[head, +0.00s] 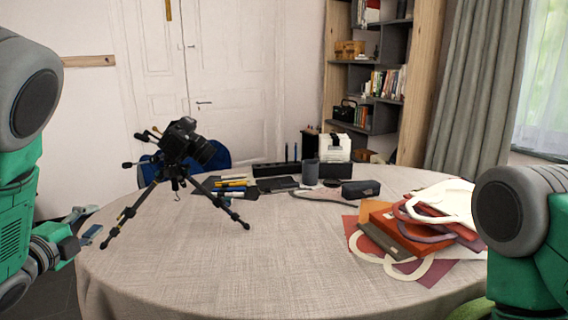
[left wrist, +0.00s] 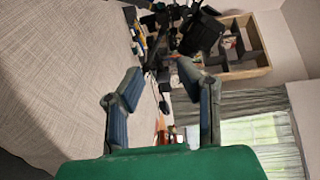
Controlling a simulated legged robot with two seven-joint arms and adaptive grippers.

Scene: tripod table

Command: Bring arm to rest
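My left gripper (head: 88,226) is at the left edge of the round table (head: 190,285), beside the table rim. In the left wrist view its two fingers (left wrist: 160,95) stand apart with nothing between them. A black camera on a tripod (head: 182,142) stands on the left part of the table, to the right of my left gripper and apart from it. It also shows in the left wrist view (left wrist: 200,32), beyond the fingers. My right arm (head: 515,225) shows at the right edge; its gripper is out of view.
A pile of bags and books (head: 405,230) lies at the table's right. Pens (head: 232,183), a dark cup (head: 310,172) and a dark case (head: 361,188) are toward the back. The front middle of the table is clear. A bookshelf (head: 386,55) stands behind.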

